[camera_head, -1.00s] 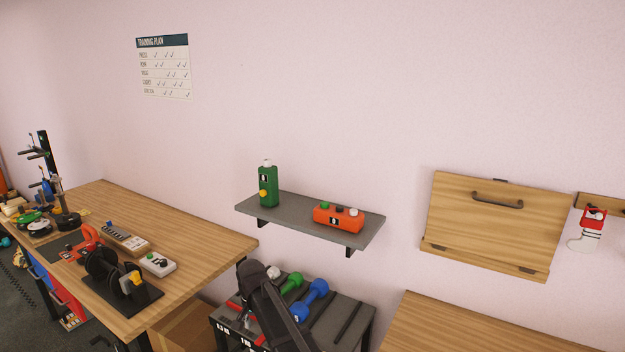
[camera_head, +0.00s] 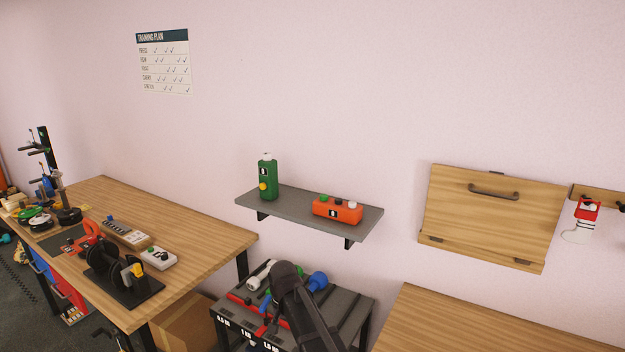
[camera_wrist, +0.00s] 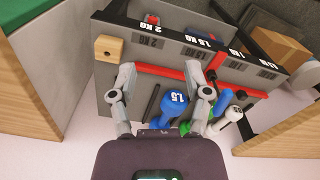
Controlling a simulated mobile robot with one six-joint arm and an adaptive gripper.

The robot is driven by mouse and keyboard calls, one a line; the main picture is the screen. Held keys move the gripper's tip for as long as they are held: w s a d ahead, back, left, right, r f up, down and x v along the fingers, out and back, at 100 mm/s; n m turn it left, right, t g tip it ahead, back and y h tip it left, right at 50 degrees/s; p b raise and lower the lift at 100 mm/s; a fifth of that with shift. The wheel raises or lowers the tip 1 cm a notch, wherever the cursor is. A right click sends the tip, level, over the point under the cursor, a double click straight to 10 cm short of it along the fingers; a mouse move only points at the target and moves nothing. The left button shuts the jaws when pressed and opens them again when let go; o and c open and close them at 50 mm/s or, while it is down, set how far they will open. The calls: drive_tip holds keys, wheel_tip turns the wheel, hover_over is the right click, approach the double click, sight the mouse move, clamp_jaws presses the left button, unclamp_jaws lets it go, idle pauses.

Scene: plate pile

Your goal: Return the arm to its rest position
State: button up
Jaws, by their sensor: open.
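My gripper (camera_wrist: 159,78) shows in the wrist view with its two grey fingers spread apart and nothing held between them. Beyond the fingers is the dumbbell rack (camera_wrist: 140,40), with weight labels along its edge. A blue dumbbell marked 1.5 (camera_wrist: 176,101) appears between the fingers in the picture; how far it is from them is hard to tell. In the head view my dark arm (camera_head: 303,312) reaches over the rack (camera_head: 345,290) and hides part of it. A blue dumbbell head (camera_head: 318,280) shows to the right of the arm, and a white dumbbell (camera_head: 259,276) to its left.
A wall shelf (camera_head: 360,224) above the rack holds a green bottle-shaped device (camera_head: 268,182) and an orange box (camera_head: 338,209). A cluttered wooden bench (camera_head: 200,235) stands left, another wooden top (camera_head: 450,325) lower right. A folded wooden panel (camera_head: 485,222) hangs on the wall.

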drive_tip(key=s+d+f+n+b, duration=0.1)
drive_tip(key=s+d, duration=0.6)
drive_tip(key=d, duration=0.5)
drive_tip(key=s+d+f+n+b, duration=0.1)
drive_tip(key=s+d, duration=0.5)
drive_tip(key=d, duration=0.6)
drive_tip(key=shift+s+d+f, duration=0.15)
drive_tip(key=shift+s+d, duration=0.1)
drive_tip(key=shift+s, duration=0.1)
